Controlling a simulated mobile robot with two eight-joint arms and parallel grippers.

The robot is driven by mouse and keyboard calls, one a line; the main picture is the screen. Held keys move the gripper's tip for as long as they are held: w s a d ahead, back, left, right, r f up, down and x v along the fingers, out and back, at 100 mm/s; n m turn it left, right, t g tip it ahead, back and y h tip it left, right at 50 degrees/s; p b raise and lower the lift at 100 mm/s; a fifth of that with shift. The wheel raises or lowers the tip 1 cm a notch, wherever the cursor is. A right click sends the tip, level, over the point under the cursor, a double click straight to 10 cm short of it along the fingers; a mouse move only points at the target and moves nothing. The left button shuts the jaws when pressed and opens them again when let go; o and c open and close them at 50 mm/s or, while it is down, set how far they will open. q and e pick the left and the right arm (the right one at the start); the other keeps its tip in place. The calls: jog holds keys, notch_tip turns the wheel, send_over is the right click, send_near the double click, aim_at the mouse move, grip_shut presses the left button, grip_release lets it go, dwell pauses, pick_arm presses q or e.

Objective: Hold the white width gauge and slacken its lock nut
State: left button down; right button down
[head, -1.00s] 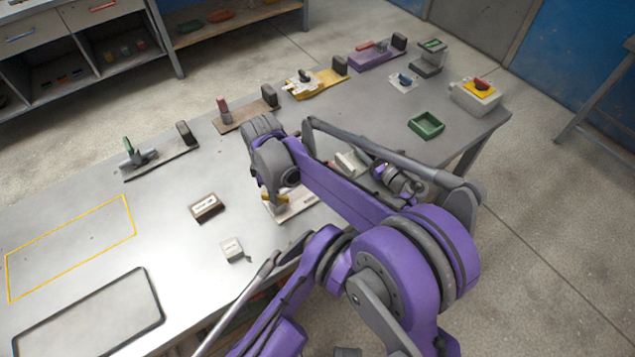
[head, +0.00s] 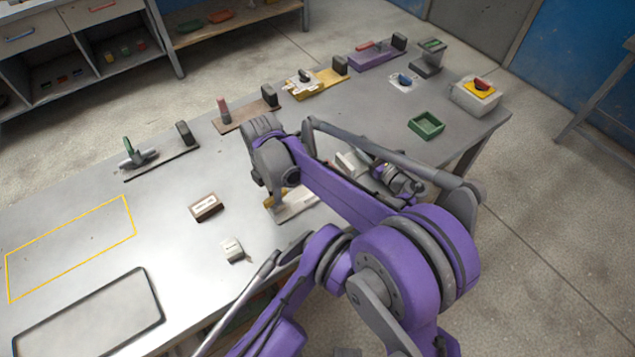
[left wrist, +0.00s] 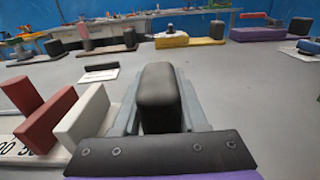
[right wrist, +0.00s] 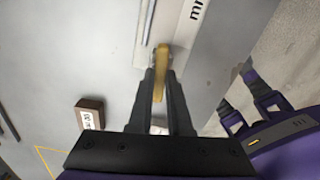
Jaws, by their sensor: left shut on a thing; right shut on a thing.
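The white width gauge (head: 298,204) lies on the grey bench, largely hidden by my arms in the head view. In the left wrist view its scale (left wrist: 12,147), a red jaw block (left wrist: 45,115) and a white jaw block (left wrist: 84,118) show at the left. My left gripper (left wrist: 158,100) is shut on an upright black grip block (left wrist: 158,88). My right gripper (right wrist: 162,85) is shut on the yellow lever of the lock nut (right wrist: 162,62), beside the gauge's white plate (right wrist: 190,30). The nut itself is mostly hidden.
A brown-edged labelled block (head: 206,207) and a small white block (head: 232,249) lie left of the gauge. Several fixtures with black blocks line the far bench edge. A green tray (head: 426,125) stands at the right. The yellow-outlined area (head: 70,248) is empty.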

jog(key=shift+n, duration=1)
jog(key=c, duration=0.8)
grip_release()
jog(key=shift+c, duration=0.2)
notch_tip(320, 180, up, 12)
